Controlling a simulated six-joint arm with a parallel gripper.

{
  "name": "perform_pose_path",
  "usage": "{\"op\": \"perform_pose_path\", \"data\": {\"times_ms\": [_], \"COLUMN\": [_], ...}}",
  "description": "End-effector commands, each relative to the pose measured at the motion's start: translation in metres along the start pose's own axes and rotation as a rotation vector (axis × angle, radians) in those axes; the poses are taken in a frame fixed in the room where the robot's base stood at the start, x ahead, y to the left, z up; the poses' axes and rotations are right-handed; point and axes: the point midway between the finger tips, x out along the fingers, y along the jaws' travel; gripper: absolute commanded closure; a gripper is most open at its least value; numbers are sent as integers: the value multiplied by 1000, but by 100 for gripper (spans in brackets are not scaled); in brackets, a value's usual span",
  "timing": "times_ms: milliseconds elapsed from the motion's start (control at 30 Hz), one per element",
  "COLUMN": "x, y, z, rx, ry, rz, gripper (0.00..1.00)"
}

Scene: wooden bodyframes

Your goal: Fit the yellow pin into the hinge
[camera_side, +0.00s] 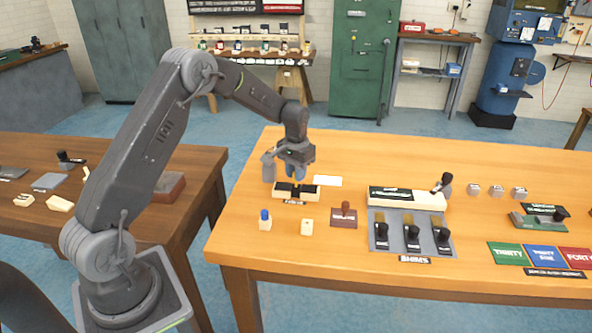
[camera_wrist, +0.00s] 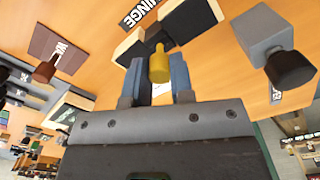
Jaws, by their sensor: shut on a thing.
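The yellow pin (camera_wrist: 159,65) is held between the two blue fingers of my gripper (camera_wrist: 160,80) in the wrist view. The pin's tip overlaps the hinge in the picture. I cannot tell whether it touches or enters it. The fingers hide part of the hinge.
A grey block with a dark knob (camera_wrist: 265,40) stands close beside the hinge. A grey shims mat (camera_side: 380,241) lies right.

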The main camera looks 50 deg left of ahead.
Motion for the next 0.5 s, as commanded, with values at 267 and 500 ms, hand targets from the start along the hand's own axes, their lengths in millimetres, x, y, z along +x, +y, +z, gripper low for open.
{"op": "perform_pose_path", "data": {"times_ms": [267, 500], "x": [7, 12], "y": [0, 0], "z": [0, 0], "rx": [0, 0], "ry": [0, 1], "rz": [0, 0], "gripper": [100, 100]}}
